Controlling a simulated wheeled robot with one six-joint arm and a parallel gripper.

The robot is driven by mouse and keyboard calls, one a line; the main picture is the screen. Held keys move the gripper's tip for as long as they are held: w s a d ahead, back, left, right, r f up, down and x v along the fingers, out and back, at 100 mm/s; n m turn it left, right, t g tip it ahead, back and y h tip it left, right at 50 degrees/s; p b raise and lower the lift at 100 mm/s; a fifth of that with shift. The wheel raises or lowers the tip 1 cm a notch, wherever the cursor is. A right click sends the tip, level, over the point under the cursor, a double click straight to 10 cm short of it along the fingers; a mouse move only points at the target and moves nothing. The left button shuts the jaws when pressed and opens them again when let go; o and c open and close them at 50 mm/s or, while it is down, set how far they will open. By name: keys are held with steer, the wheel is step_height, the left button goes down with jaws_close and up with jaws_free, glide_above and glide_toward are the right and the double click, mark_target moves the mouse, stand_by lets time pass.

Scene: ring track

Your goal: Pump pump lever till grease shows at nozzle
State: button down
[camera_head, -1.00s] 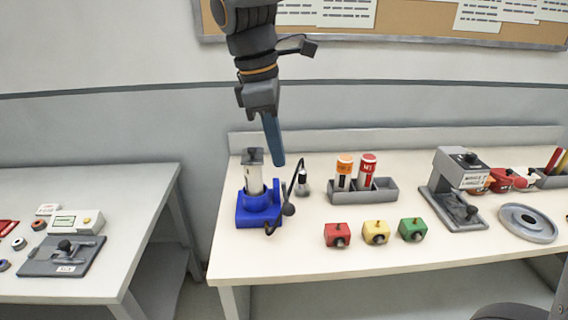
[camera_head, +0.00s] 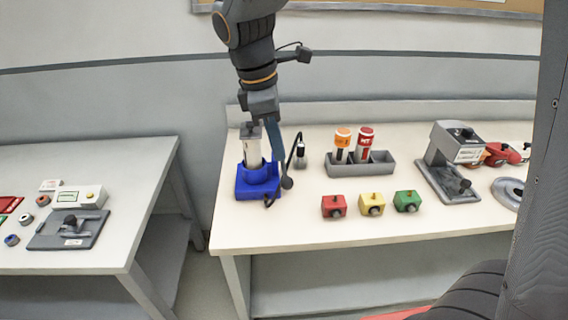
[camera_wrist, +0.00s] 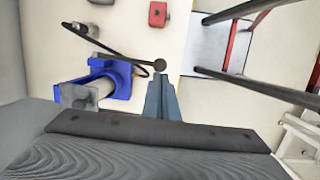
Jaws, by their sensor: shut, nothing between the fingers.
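The grease pump has a blue base (camera_head: 258,184) and a pale upright cylinder (camera_head: 252,150), near the left end of the bench. Its thin black lever ends in a round black knob (camera_head: 287,183), which also shows in the wrist view (camera_wrist: 160,65). A small grey nozzle piece (camera_head: 300,157) stands right of the pump beside a black curved line. It is too small to tell whether grease shows there. My gripper (camera_head: 277,158) is shut and empty, pointing down above the knob. In the wrist view its blue fingers (camera_wrist: 161,80) end close to the knob; I cannot tell whether they touch.
A grey tray (camera_head: 377,165) with orange and red tubes stands right of the pump. Red (camera_head: 334,206), yellow (camera_head: 371,204) and green (camera_head: 407,201) blocks sit in front. A grey press (camera_head: 450,160) stands farther right. Bare bench lies before the pump.

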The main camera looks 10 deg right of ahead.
mark_target(286, 178)
steer(key=f, duration=0.3)
steer(key=d+f+p, duration=0.1)
steer(key=f, duration=0.2)
steer(key=shift+d+f, duration=0.1)
steer(key=shift+w, duration=0.1)
